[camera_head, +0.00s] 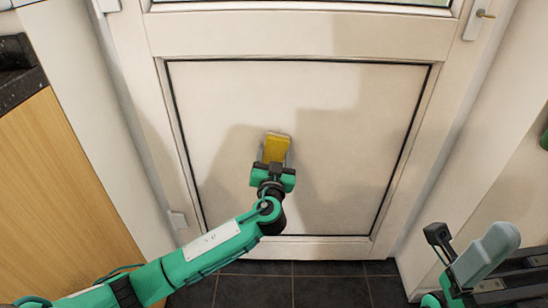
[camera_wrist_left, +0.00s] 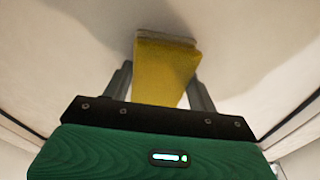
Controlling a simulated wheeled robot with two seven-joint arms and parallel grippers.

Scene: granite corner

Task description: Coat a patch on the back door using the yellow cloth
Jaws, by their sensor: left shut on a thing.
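The back door (camera_head: 340,110) is white with a lower panel framed by a dark seal, and it fills the middle of the head view. My left gripper (camera_head: 274,157) is shut on the yellow cloth (camera_head: 277,146), a folded yellow pad. The pad is at the panel, left of its middle; its far edge appears to meet the surface in the left wrist view (camera_wrist_left: 166,65). I cannot tell how firmly it touches. No distinct coated patch shows; the darker areas on the panel look like arm shadows. My right gripper (camera_head: 440,240) is only partly seen at the lower right, and its jaw state is unclear.
A wooden cabinet (camera_head: 60,190) with a dark granite top (camera_head: 20,85) stands at the left. Dark floor tiles (camera_head: 330,290) lie below the door. The panel right of the pad is free.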

